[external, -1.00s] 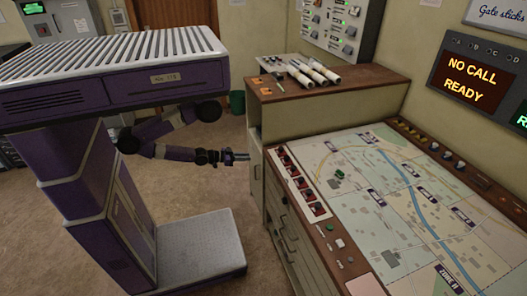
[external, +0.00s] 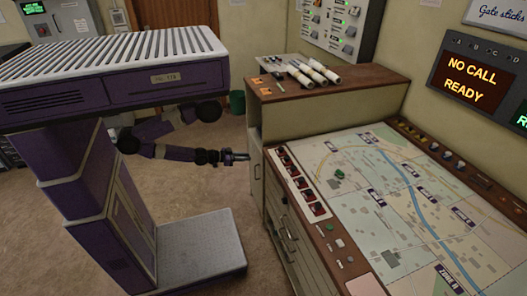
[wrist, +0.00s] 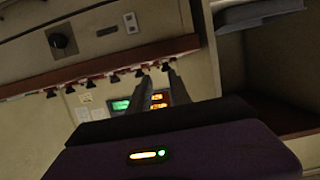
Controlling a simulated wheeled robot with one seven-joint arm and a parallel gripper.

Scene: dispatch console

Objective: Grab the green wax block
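A small green piece (external: 339,173) lies on the left part of the map board (external: 375,215) in the external view. It is too small to tell whether it is the green wax block. A second tiny greenish item (external: 329,227) sits on the board's wooden front edge. My gripper (external: 241,157) is in front of the console, left of and apart from both, near the cabinet side. In the wrist view my gripper (wrist: 159,77) shows two dark fingers with a gap between them and nothing held. No green block can be made out in the wrist view.
A wooden shelf top (external: 350,90) holds several white rolls (external: 315,72). Red-and-black switches (external: 300,180) line the board's left edge. The cabinet front with drawers (external: 285,225) stands close to my gripper. Free floor (external: 200,195) lies below the arm.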

